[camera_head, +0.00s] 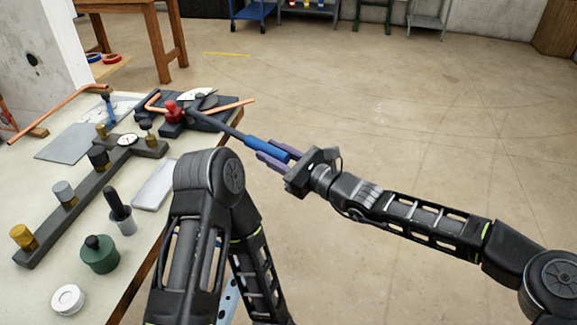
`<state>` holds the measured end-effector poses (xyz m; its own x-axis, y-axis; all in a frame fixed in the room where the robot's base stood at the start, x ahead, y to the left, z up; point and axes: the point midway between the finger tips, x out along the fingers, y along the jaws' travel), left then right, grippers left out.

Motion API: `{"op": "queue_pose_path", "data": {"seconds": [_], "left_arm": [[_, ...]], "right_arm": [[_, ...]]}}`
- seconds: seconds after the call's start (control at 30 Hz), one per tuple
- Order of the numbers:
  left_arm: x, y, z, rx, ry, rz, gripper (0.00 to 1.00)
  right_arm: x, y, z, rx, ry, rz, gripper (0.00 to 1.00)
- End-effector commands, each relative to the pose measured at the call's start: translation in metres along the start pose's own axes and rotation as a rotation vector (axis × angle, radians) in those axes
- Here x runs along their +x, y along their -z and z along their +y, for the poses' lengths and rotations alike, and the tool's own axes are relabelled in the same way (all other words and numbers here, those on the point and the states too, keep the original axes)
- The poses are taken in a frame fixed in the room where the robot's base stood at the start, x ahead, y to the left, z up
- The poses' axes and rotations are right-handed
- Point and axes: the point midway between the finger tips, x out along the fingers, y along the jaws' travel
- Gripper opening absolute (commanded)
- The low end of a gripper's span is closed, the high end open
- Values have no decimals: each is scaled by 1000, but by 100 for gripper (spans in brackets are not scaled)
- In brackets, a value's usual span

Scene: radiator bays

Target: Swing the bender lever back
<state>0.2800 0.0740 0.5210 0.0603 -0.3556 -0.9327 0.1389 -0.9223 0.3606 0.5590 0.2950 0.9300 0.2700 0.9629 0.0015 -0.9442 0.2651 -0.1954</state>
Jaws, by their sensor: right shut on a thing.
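The pipe bender (180,117) stands at the far right corner of the workbench, with a red part and a pale marked dial. A copper pipe (238,104) lies through it. Its lever (222,129) sticks out over the bench's right edge and ends in a blue handle (266,149). My right gripper (275,157) is shut on the blue handle, out beyond the bench edge. My left arm rises at the bottom centre and bends down; its gripper is not visible.
The workbench (141,223) holds a long dark bar (78,208) with knobs, a green pot (99,255), a white roll (68,299) and a pale block (155,185). Another copper pipe (50,115) lies at the back left. Open concrete floor (400,120) lies to the right.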

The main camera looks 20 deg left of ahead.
Motion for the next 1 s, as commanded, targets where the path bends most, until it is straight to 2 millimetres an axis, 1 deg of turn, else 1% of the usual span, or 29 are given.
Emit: {"op": "queue_pose_path", "data": {"seconds": [0.03,0.37,0.4,0.6,0.87,1.0], "left_arm": [[1,0,0,0,0,1,49],[1,0,0,0,0,1,49],[1,0,0,0,0,1,49],[1,0,0,0,0,0,49],[1,0,0,0,0,0,49],[2,0,-1,0,0,0,49]], "right_arm": [[3,0,6,2,-9,0,0],[4,-1,9,2,-13,0,0],[5,-1,9,2,-14,-1,32],[4,-1,8,2,-11,-1,48],[3,-1,5,1,-6,0,49],[-4,-1,4,1,-5,0,49]]}}
